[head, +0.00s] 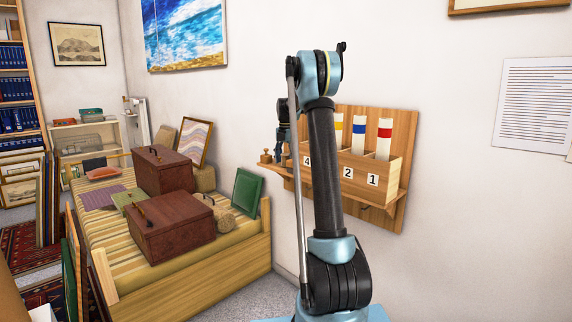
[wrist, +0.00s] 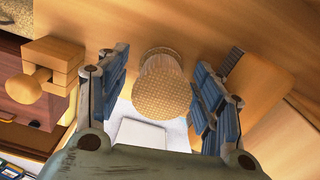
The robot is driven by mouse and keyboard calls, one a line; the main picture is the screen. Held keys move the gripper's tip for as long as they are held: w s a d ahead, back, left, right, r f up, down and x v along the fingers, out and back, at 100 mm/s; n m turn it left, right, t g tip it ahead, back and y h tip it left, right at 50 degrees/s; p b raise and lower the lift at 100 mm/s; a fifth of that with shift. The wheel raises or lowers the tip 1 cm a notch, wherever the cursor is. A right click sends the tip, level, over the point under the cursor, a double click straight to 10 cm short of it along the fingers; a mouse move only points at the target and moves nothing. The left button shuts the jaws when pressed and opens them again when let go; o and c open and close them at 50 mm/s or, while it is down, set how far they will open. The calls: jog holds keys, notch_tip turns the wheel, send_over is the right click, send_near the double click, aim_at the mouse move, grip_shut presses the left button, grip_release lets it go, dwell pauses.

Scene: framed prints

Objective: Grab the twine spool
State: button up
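In the wrist view, a round tan thing with a fine cross-hatched top, which looks like the twine spool (wrist: 162,88), sits between the two fingers of my gripper (wrist: 158,98). The fingers are apart, one on each side of it, with a narrow gap visible on both sides. In the head view my gripper (head: 283,132) is at the left end of the wooden wall rack (head: 396,200), mostly behind my arm. I cannot make out the spool in the head view.
A wooden knobbed block (wrist: 50,68) stands left of my fingers in the wrist view. The rack holds white tubes with coloured bands, including a red-banded tube (head: 384,140). Brown cases (head: 172,228) lie on a striped daybed (head: 112,270). A green frame (head: 247,192) leans at its right end.

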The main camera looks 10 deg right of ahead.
jog(key=c, duration=0.9)
jog(key=shift+r, duration=0.1)
jog(key=shift+c, duration=0.2)
